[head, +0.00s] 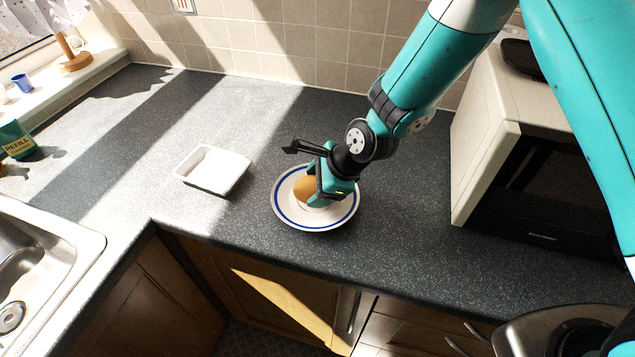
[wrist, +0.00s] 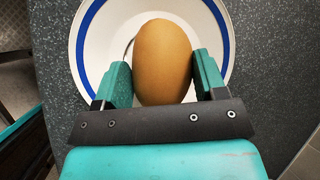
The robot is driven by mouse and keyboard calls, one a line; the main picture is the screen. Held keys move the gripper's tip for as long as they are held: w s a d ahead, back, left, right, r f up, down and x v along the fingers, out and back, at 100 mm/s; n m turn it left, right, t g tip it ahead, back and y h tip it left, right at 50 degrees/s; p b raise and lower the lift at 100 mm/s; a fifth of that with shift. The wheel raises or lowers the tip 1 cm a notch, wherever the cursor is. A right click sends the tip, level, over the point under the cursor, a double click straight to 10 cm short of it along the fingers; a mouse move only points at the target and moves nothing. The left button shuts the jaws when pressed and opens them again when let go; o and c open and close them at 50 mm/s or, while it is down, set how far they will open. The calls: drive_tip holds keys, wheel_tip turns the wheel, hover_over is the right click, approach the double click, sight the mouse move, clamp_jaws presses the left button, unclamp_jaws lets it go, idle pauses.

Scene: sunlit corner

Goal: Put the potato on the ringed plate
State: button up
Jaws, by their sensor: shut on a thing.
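The potato (head: 305,189) is brown and egg-shaped. It is between the jaws of my gripper (head: 322,190), which is shut on it; the wrist view shows the potato (wrist: 162,62) with a green finger at each side. The ringed plate (head: 287,214) is white with a blue ring and lies on the counter right under the gripper and potato. It also fills the back of the wrist view (wrist: 100,30). I cannot tell whether the potato touches the plate. My gripper hides part of the plate's far right side.
A white tray (head: 212,170) stands on the counter left of the plate. A microwave (head: 530,170) stands at the right. The sink (head: 40,260) is at the lower left, with a green refill pack (head: 16,140) beyond it. The counter's front edge is close below the plate.

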drive_tip(key=shift+f, duration=0.1)
drive_tip(key=o, duration=1.1)
drive_tip(key=shift+c, duration=0.2)
drive_tip(key=b+v, duration=0.2)
drive_tip(key=v, duration=1)
drive_tip(key=s+d+r+n+g, duration=0.1)
drive_tip(key=s+d+r+n, duration=0.2)
drive_tip(key=s+r+n, duration=0.3)
drive_tip(key=s+d+r+n+g+h, duration=0.1)
drive_tip(key=s+d+r+n, duration=0.3)
drive_tip(key=s+n, duration=0.9)
drive_tip(key=shift+s+r+n+g+h, duration=0.15)
drive_tip(key=shift+r+n+g+h, duration=0.2)
drive_tip(key=shift+r+n, duration=1.75)
drive_tip(key=shift+f+n, duration=0.6)
drive_tip(key=shift+f, duration=0.1)
